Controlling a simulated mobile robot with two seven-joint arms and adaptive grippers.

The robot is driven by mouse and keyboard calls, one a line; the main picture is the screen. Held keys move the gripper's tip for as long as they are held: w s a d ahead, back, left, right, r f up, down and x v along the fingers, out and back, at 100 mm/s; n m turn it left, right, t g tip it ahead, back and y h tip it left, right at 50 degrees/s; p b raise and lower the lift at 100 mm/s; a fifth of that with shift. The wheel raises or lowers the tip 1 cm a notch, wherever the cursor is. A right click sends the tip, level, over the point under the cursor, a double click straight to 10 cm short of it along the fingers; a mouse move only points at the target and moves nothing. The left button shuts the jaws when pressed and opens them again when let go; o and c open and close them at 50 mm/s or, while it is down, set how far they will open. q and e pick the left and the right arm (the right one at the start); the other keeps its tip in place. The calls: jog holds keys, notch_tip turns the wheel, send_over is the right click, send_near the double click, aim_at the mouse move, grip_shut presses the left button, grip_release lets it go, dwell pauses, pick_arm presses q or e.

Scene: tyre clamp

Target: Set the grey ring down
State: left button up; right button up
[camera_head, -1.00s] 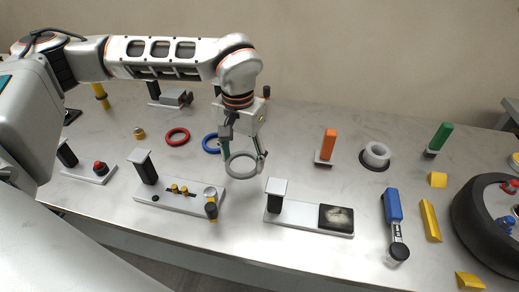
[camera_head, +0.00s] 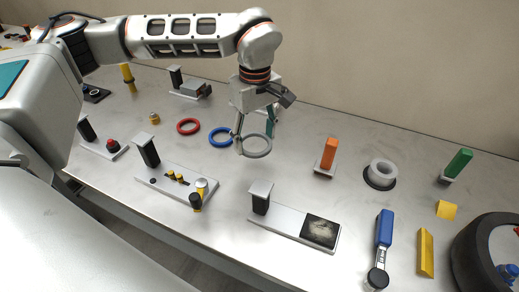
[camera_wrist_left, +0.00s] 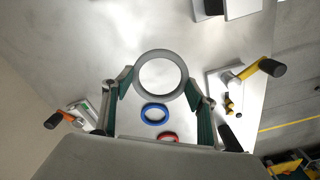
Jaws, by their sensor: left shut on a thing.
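The grey ring (camera_head: 257,156) is held by my left gripper (camera_head: 256,141), its fingers on opposite sides of the ring. In the left wrist view the grey ring (camera_wrist_left: 160,98) lies between the fingertips of my left gripper (camera_wrist_left: 160,84) and looks much larger than the rings on the table, so it appears raised above it. The exact gap to the table cannot be told. The blue ring (camera_head: 221,145) lies flat on the table just left of it. My right gripper is not in view.
A red ring (camera_head: 188,133) lies farther left.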

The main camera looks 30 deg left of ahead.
pick_arm(q)
jog(key=w+r+n, duration=0.1)
jog(key=n, duration=0.3)
jog(key=w+r+n, duration=0.1)
jog(key=r+n, duration=0.1)
jog(key=n, duration=0.3)
jog(key=w+a+r+n, duration=0.1)
jog(key=r+n, duration=0.1)
jog(key=n, duration=0.3)
jog(key=shift+w+p, duration=0.15)
jog(key=shift+p, duration=0.25)
notch_tip(320, 180, up, 5)
jog(key=w+n, duration=0.3)
jog(key=n, duration=1.1)
jog(key=n+p, duration=0.2)
jog(key=n, duration=0.3)
send_over(259, 151)
notch_tip(259, 151, down, 13)
jog(key=shift+w+f, duration=0.1)
jog(key=shift+f, duration=0.45)
notch_tip(259, 151, down, 4)
jog(key=shift+r+p, duration=0.1)
jog(key=shift+p, duration=0.25)
jog(key=shift+f, duration=0.25)
